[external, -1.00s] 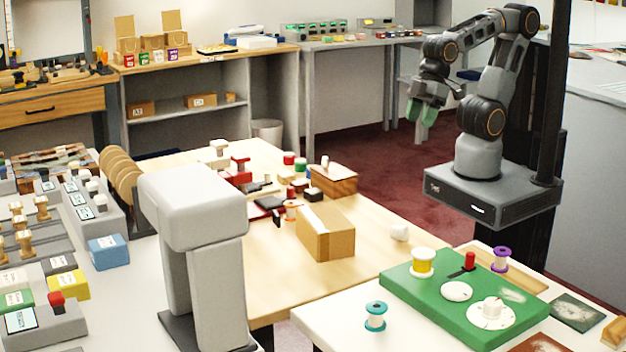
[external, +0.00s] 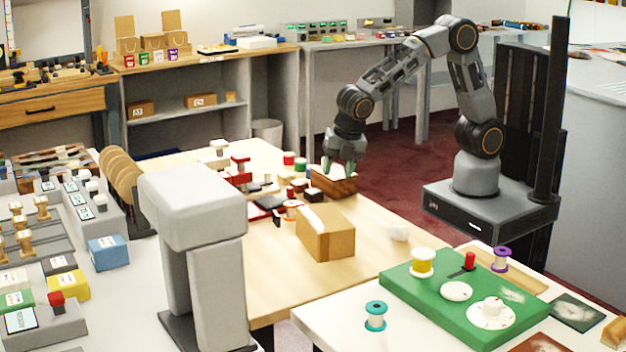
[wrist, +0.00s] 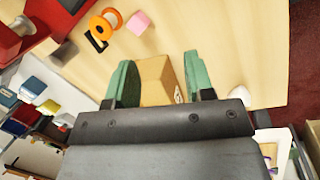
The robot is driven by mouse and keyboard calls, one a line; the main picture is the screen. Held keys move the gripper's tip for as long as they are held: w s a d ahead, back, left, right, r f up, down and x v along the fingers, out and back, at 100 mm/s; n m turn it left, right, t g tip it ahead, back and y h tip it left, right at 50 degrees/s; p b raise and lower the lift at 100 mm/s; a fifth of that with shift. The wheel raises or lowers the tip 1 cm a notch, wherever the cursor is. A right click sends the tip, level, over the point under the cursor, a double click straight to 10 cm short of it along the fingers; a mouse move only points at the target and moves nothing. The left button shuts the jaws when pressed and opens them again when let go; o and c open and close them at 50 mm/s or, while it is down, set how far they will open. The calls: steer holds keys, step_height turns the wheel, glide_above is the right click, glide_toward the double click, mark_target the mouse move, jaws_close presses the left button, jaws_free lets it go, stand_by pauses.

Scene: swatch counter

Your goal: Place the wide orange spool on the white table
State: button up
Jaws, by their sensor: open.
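An orange and white spool (external: 291,210) stands on the wooden table (external: 268,288), left of an open cardboard box. My gripper (external: 338,168) is open with green fingers and hangs at the small brown wooden box. In the wrist view my gripper (wrist: 158,65) has nothing held; the cardboard box shows beyond its fingers. The white table (external: 312,318) is at front right, partly covered by a green board.
The cardboard box (external: 325,234) and brown wooden box (external: 334,184) stand near the orange spool. A white lump (external: 399,233) lies farther right. The green board (external: 440,303) bears yellow and red items; a teal spool (external: 376,316) stands left of it. A large grey stand (external: 197,215) rises at front.

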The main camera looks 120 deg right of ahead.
mark_target(293, 203)
steer(key=w+d+r+n+t+h, duration=0.1)
steer(key=w+d+r+n+t, duration=0.15)
steer(key=w+n, duration=0.75)
steer(key=d+f+n, duration=0.1)
steer(key=f, duration=0.3)
steer(key=d+f+n, duration=0.1)
steer(key=f, duration=0.4)
steer(key=d+f+n+g, duration=0.1)
steer(key=f, duration=0.3)
steer(key=shift+w+d+f+n, duration=0.1)
steer(key=shift+d+f+n, duration=0.05)
steer(key=shift+d+n, duration=0.25)
steer(key=c, duration=0.6)
steer(key=shift+c, duration=0.2)
